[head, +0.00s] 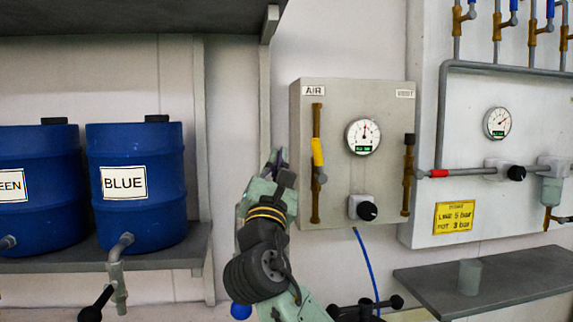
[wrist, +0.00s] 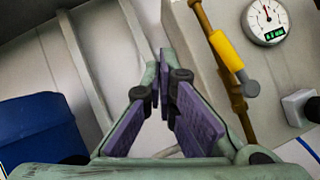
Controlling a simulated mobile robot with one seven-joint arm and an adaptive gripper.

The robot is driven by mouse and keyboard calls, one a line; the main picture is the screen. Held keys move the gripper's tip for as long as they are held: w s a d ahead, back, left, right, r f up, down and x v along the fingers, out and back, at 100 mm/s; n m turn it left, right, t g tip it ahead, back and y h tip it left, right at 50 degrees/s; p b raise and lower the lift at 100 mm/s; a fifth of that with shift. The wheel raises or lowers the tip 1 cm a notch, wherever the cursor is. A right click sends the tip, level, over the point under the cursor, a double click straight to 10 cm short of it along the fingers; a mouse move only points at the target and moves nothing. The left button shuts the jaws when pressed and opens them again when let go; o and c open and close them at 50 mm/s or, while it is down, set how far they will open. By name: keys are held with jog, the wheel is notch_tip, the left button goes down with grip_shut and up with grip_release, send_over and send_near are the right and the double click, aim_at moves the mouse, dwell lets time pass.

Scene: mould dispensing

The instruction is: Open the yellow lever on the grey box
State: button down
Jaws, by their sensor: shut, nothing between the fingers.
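The grey box (head: 380,190) hangs on the wall with "AIR" and "VENT" labels on its top corners. The yellow lever (head: 317,153) is on the brass pipe under the "AIR" label and lies roughly in line with that pipe. In the wrist view the yellow lever (wrist: 227,52) is right of my fingers. My gripper (head: 278,158) is just left of the box, apart from the lever. In the wrist view my gripper (wrist: 162,75) has its fingertips together, with nothing between them.
A round gauge (head: 363,136) and a black knob (head: 367,210) are on the box front. A second brass pipe (head: 408,175) runs down its right side. Blue drums (head: 140,215) stand on a shelf at left. A grey shelf (head: 490,285) is at lower right.

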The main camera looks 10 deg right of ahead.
aim_at(318, 159)
jog(key=s+a+f+m+g+h+p, duration=0.1)
jog(key=s+a+m+g+h+p, duration=0.2)
jog(key=m+g, duration=0.75)
jog(key=w+d+r+m+t+h+p, duration=0.1)
jog(key=w+d+m+t+p, duration=0.2)
jog(key=w+d, duration=0.5)
jog(key=shift+w+d+r+m+p, duration=0.15)
jog(key=shift+w+d+m+p, duration=0.2)
jog(key=shift+p, duration=0.65)
jog(key=shift+s+r, duration=0.1)
